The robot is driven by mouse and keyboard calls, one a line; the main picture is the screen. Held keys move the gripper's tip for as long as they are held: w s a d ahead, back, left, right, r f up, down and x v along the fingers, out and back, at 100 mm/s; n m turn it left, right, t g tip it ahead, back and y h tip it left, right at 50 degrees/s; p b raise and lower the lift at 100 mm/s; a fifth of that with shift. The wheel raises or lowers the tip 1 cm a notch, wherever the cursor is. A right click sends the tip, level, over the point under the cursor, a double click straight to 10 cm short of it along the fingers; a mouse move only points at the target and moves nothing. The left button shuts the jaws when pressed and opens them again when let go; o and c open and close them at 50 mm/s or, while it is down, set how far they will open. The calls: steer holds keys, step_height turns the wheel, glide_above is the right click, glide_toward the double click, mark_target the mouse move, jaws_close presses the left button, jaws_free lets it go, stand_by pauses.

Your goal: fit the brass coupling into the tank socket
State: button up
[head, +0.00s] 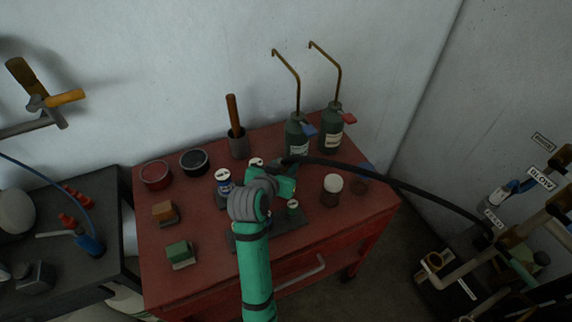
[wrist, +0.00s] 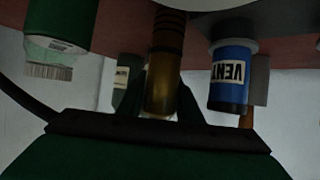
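My gripper (head: 287,172) is over the red cabinet top in the head view, largely hidden by my own wrist. In the wrist view, which looks upside down, the brass coupling (wrist: 162,85) is in the middle, a brass cylinder with a dark ringed end. My gripper (wrist: 162,110) appears shut on it, with dark fingers close at both sides. A black hose (head: 400,186) runs from my gripper to the pipework at right; part of it shows in the wrist view (wrist: 20,110). An open brass ring (head: 432,262) among those pipes may be the tank socket; I cannot tell.
The red cabinet (head: 205,266) carries a blue VENT container (wrist: 231,75), two oil cans (head: 330,130) with tall spouts, a brush pot (head: 239,146), a white-lidded jar (head: 332,187) and small blocks. A dark bench (head: 60,270) stands left. Labelled pipes (head: 547,203) crowd the right; floor shows between.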

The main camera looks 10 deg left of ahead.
steer(key=shift+o, duration=1.2)
steer(key=shift+r, duration=0.2)
steer(key=v, duration=1.2)
